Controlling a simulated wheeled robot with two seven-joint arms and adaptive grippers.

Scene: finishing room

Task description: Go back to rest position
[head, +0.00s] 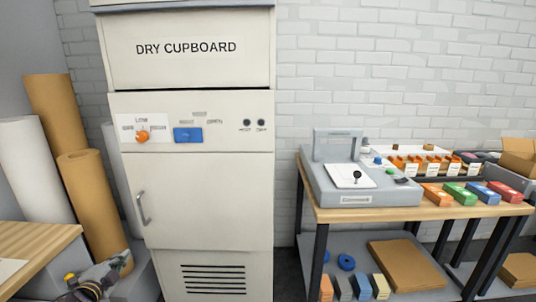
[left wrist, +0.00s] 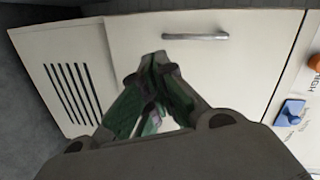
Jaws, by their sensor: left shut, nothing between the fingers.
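My left gripper (head: 118,264) is low at the left in the head view, in front of the cupboard's lower left side. In the left wrist view its green-padded fingers (left wrist: 157,58) meet at the tips, shut and empty. The dry cupboard (head: 200,215) stands ahead with its door closed. Its door handle (head: 143,208) also shows in the left wrist view (left wrist: 196,37), beyond the fingertips and apart from them. My right gripper is not in view.
An orange knob (head: 142,136) and a blue switch (head: 188,134) are on the cupboard's panel. Brown rolls (head: 92,200) lean at the left, behind a wooden worktop (head: 30,245). At the right, a table (head: 400,213) carries a grey machine (head: 345,178) and several coloured blocks.

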